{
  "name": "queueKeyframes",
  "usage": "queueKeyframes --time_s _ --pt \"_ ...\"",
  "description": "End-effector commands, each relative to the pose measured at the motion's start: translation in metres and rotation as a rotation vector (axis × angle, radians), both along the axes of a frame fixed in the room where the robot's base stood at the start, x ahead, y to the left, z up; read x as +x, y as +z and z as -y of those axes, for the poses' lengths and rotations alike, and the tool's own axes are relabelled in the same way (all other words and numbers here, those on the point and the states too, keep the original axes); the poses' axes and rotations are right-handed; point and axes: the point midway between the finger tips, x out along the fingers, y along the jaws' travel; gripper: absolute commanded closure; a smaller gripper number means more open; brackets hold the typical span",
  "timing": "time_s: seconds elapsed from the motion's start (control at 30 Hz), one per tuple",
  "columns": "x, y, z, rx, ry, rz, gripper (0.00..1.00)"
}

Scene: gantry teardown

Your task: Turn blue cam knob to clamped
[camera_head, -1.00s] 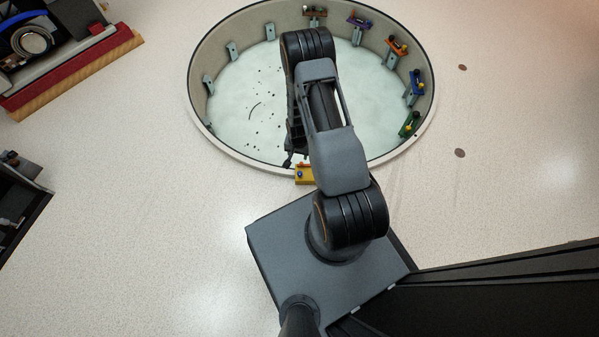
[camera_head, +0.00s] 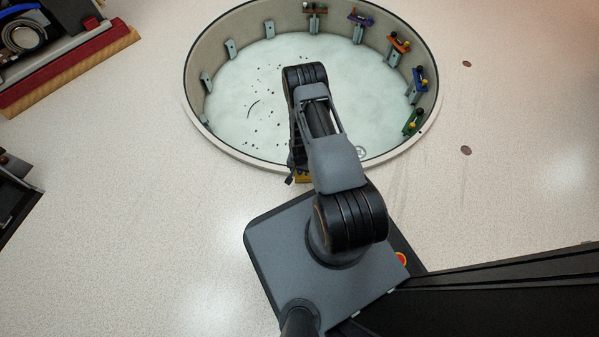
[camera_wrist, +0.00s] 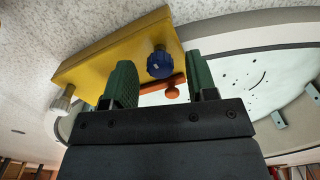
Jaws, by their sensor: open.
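The blue cam knob (camera_wrist: 160,64) is a ridged round knob on the underside edge of a yellow block (camera_wrist: 110,58) in the wrist view. An orange lever with a round end (camera_wrist: 172,92) shows just below it. My gripper (camera_wrist: 160,76) has two green fingers, spread apart and empty. The knob shows beyond them, in the gap between the fingertips; I cannot tell whether they touch it. In the head view only a sliver of the yellow block (camera_head: 303,180) shows at the basin's near rim; my arm hides the knob and most of the gripper.
A round white-floored basin (camera_head: 240,90) has several coloured clamps on its wall, among them a blue one (camera_head: 417,80) and a green one (camera_head: 413,122). A silver knob (camera_wrist: 62,100) sits at the yellow block's left end. Open pale floor (camera_head: 130,150) lies left.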

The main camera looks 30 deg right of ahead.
Motion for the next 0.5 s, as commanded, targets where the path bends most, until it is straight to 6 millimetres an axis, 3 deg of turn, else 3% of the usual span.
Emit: queueKeyframes --time_s 0.13,0.5 --pt "0.0004 -0.0085 0.0001 -0.001 0.000 0.001 0.48" --pt "0.0003 -0.0093 0.0001 -0.001 0.000 0.001 0.51"
